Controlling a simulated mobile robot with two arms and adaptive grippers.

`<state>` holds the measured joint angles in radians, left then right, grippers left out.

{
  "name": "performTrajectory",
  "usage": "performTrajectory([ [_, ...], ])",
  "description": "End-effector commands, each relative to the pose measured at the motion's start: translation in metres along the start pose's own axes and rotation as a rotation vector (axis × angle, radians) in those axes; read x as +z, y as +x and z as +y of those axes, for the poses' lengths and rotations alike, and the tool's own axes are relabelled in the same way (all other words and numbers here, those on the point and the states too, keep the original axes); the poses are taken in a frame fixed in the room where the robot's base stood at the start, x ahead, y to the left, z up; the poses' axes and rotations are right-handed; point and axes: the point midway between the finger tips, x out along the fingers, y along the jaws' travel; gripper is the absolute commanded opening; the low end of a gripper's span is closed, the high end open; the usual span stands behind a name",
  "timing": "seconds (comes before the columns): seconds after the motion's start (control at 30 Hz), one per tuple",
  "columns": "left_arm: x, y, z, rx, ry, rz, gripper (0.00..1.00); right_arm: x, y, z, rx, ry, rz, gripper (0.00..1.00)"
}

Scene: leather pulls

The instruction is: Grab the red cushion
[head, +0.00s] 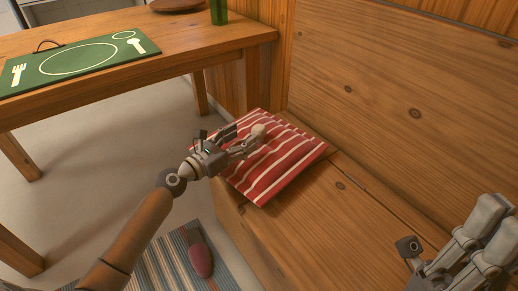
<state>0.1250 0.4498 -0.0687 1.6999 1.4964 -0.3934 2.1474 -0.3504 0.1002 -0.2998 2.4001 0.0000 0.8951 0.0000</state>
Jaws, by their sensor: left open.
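The red cushion (283,158) with white stripes lies tilted on the wooden bench, at its far left end near the corner. My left gripper (243,138) is open over the cushion's left part, its fingers pointing across it and covering some of the fabric. I cannot tell whether the fingers touch the cushion. A small pale round shape shows by the fingertips. My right gripper (440,260) is in the lower right corner over the bench, away from the cushion and partly cut off by the frame. Its jaw state is unclear.
The wooden bench (345,215) has bare seat to the right of the cushion and a high back behind. A wooden table (175,52) with a green placemat (85,62) stands at the left. A striped rug (165,262) with a reddish slipper (201,260) lies below.

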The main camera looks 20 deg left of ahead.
Motion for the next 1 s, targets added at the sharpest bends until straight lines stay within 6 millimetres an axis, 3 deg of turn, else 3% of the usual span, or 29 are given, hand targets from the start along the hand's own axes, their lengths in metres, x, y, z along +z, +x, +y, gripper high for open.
performTrajectory([
  [0.4,-0.001,0.048,-0.003,-0.001,0.001,-0.001,0.61,0.002,-0.015,0.000,0.000,0.001,0.006,0.00],
  [0.73,0.000,0.054,-0.003,-0.001,0.001,0.001,0.61,0.002,-0.015,0.000,0.000,0.001,0.005,0.00],
  [1.0,0.000,0.054,-0.003,-0.001,0.001,0.000,0.26,0.002,-0.015,0.000,0.000,0.001,0.005,0.00],
])
